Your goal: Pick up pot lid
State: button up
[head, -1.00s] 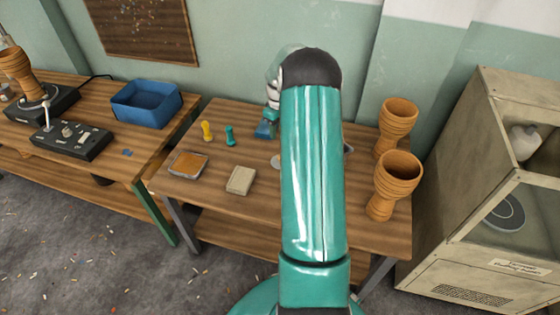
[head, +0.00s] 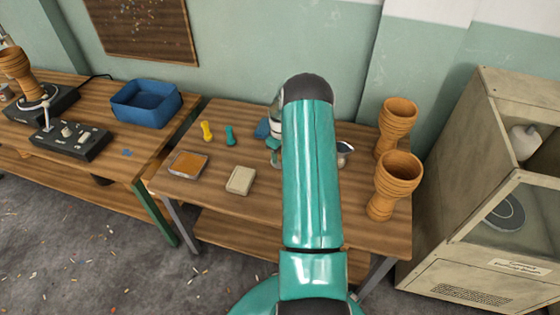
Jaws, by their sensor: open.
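My gripper (head: 274,148) shows only in part at the left side of my teal arm, low over the middle of the wooden table (head: 240,206). My arm hides most of it, and its jaws are open. I cannot clearly make out the pot lid; a grey round piece seen there earlier is now covered by my gripper and arm. A grey metal vessel (head: 345,150), perhaps the pot, shows in part just right of my arm.
Two orange goblet drums (head: 396,184) (head: 397,122) stand at the table's right end. A sponge-like block (head: 240,180), an orange-topped pad (head: 188,164), a yellow peg (head: 206,131), a teal peg (head: 229,135) and a blue object (head: 262,129) lie left of my arm.

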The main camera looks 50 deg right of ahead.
aim_at(279, 157)
jog(key=shift+f, duration=0.2)
grip_shut()
jog(key=shift+r, duration=0.15)
jog(key=shift+r, duration=0.25)
jog(key=r, duration=0.3)
jog(key=shift+a, duration=0.25)
jog(key=s+a+r, duration=0.4)
jog(key=a+r, duration=0.5)
jog(key=a, duration=0.4)
jog(key=shift+s+r, duration=0.15)
jog(key=shift+r, duration=0.1)
jog(key=shift+d, duration=0.15)
